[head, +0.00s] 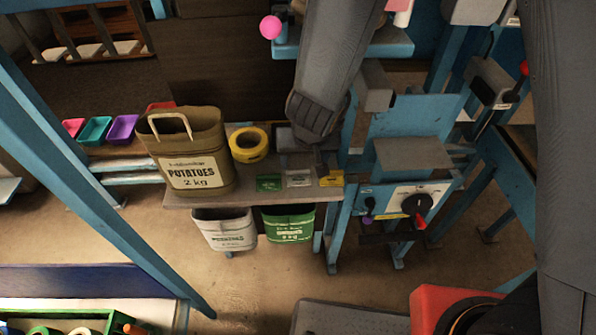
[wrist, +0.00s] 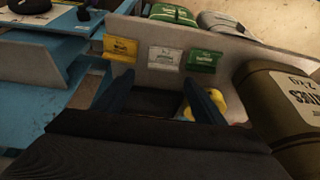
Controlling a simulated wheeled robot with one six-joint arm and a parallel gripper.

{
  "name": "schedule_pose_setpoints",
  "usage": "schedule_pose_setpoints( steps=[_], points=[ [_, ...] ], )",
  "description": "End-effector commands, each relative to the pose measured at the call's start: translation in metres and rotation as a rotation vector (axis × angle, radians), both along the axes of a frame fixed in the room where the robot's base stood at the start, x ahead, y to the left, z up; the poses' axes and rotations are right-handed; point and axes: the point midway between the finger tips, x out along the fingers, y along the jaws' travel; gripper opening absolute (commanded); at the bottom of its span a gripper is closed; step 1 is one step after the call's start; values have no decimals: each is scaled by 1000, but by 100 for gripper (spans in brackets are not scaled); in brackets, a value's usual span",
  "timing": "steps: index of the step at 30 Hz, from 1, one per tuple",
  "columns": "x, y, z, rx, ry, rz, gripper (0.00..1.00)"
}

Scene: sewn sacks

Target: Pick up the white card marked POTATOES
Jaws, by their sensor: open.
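The white card (head: 298,179) sits at the front edge of the shelf, between a green card (head: 268,183) and a yellow card (head: 331,178). Its print is too small to read. In the wrist view the white card (wrist: 164,59) is in the middle, with the yellow card (wrist: 121,47) on its left and the green card (wrist: 203,61) on its right. My gripper (wrist: 158,92) is open, and nothing shows between its two dark fingers. The white card appears beyond the fingertips, apart from them. In the head view my arm mostly hides the gripper.
A brown sack marked POTATOES (head: 195,170) stands on the shelf's left, with a yellow tape roll (head: 248,146) beside it. A white sack (head: 226,232) and a green sack (head: 289,225) hang below the shelf. A blue machine (head: 405,150) stands close on the right.

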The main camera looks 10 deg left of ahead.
Motion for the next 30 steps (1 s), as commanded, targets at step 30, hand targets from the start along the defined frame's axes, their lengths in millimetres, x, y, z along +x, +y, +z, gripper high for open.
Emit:
schedule_pose_setpoints(
  steps=[30],
  points=[
    [30,19,-74,-18,-14,4,64]
  ],
)
